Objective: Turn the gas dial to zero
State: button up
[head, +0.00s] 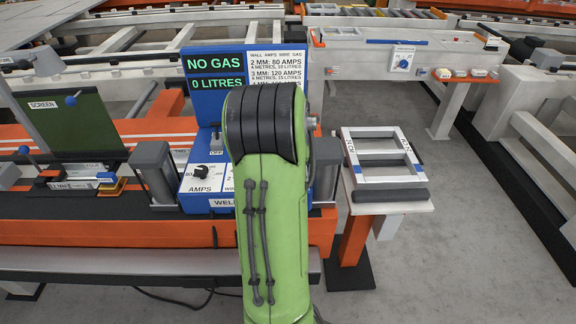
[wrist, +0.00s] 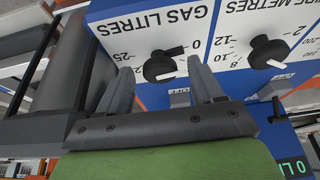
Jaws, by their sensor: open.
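The gas dial (wrist: 158,68) is a black knob with a short white mark, on the white panel lettered GAS LITRES in the wrist view. A 0 stands on its right and a 25 on its left there. I cannot tell surely which number it points at. My gripper (wrist: 160,66) is open, with one grey finger to each side of the dial in the picture. I cannot tell whether they touch it. In the head view my green arm hides the gripper and gas dial. The blue display (head: 214,75) reads NO GAS and 0 LITRES.
The wire metres dial (wrist: 268,52) is right of the gas dial in the wrist view. An amps dial (head: 201,171) is on the panel's left part. Grey posts (head: 154,176) flank the panel. A white frame (head: 382,158) lies on a stand at the right.

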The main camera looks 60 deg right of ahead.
jog(key=p+v, duration=0.3)
jog(key=v, duration=1.2)
jog(key=shift+a+r, duration=0.2)
jog(key=shift+r, duration=0.05)
